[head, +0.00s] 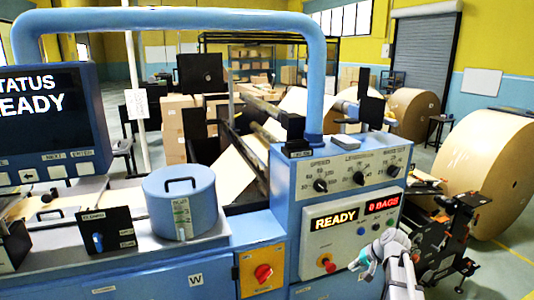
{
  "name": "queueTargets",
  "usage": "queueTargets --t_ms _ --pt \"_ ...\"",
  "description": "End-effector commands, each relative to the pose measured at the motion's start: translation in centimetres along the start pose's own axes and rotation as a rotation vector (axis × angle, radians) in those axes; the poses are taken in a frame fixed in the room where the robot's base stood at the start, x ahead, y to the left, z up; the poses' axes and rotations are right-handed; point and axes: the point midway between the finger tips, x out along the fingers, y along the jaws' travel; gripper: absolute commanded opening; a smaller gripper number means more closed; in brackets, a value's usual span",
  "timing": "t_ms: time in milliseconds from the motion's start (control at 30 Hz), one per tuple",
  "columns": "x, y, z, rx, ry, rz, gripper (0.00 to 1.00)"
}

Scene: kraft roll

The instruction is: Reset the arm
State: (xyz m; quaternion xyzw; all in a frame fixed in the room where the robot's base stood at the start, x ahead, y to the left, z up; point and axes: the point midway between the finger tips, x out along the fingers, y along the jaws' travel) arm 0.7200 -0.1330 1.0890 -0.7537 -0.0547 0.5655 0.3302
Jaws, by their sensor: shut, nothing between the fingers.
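My arm shows at the lower right of the head view, in front of the blue machine's control panel (345,215). Its pale grey links rise from the bottom edge and bend left to a joint with a teal cap, close to the red knob (326,264). I cannot make out my gripper or its fingers in this view. No object is seen held by the arm.
A blue machine with an overhead pipe (180,20) fills the front. A blue lidded canister (180,203) stands on its left deck. A black stand (452,235) is close right of my arm, before a large kraft roll (480,170). Floor (505,262) shows at the lower right.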

Motion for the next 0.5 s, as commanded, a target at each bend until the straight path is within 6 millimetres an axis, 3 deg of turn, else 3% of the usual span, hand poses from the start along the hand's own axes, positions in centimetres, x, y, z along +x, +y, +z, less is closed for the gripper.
queueTargets --t_ms 33,100,500 --pt "0.9 -0.6 2.6 -0.033 -0.028 0.038 0.0" --pt "1.9 -1.1 5.1 -0.074 -0.064 0.093 0.0" --pt "4.4 -2.1 18.2 -0.302 -0.224 0.41 0.0"
